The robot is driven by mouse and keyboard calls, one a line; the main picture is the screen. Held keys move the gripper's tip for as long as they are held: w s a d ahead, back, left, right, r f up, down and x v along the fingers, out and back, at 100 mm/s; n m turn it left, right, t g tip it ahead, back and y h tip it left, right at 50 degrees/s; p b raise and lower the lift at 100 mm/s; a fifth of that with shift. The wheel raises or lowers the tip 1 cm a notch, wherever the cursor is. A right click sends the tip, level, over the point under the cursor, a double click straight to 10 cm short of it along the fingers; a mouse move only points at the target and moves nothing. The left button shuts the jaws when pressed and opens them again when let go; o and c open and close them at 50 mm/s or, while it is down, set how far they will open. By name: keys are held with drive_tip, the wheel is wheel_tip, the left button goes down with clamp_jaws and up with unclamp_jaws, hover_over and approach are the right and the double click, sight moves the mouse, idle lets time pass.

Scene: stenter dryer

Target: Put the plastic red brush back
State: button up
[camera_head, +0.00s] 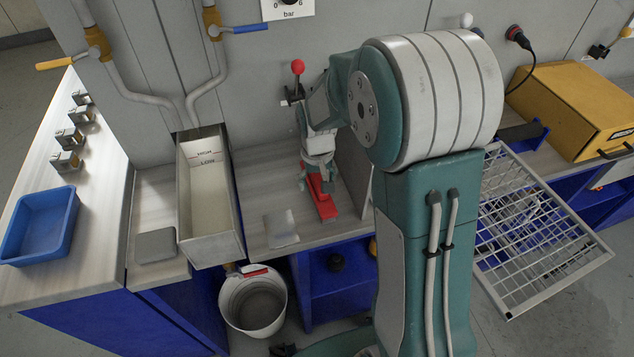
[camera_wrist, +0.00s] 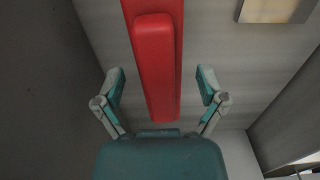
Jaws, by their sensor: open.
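The red plastic brush (camera_head: 325,208) lies on the grey counter in the head view, near the counter's middle. In the wrist view the brush (camera_wrist: 155,62) runs from the top edge down towards my gripper's palm. Its bristles do not show. My gripper (camera_wrist: 160,72) is open, with one finger to each side of the brush and a visible gap on both sides. In the head view my gripper (camera_head: 318,163) is above the far part of the brush and partly hides it. The picture does not show how high it is above the counter.
A metal trough (camera_head: 238,220) marked HIGH and LOW stands left of the brush. A shiny plate (camera_head: 282,228) lies between them. A white bucket (camera_head: 230,310) is on the floor below. A red-knobbed lever (camera_head: 298,68) stands behind, and a wire rack (camera_head: 590,262) is right.

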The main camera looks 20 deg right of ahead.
sight(317, 177)
wheel_tip(317, 177, up, 11)
drive_tip(key=shift+r, duration=0.1)
drive_tip(key=s+r+t, duration=0.2)
drive_tip(key=s+r, duration=0.2)
drive_tip(key=s, duration=0.6)
drive_tip(key=s+r+t, duration=0.3)
drive_tip(key=s+r, duration=0.1)
drive_tip(key=s, duration=0.7)
drive_tip(key=shift+t, duration=0.3)
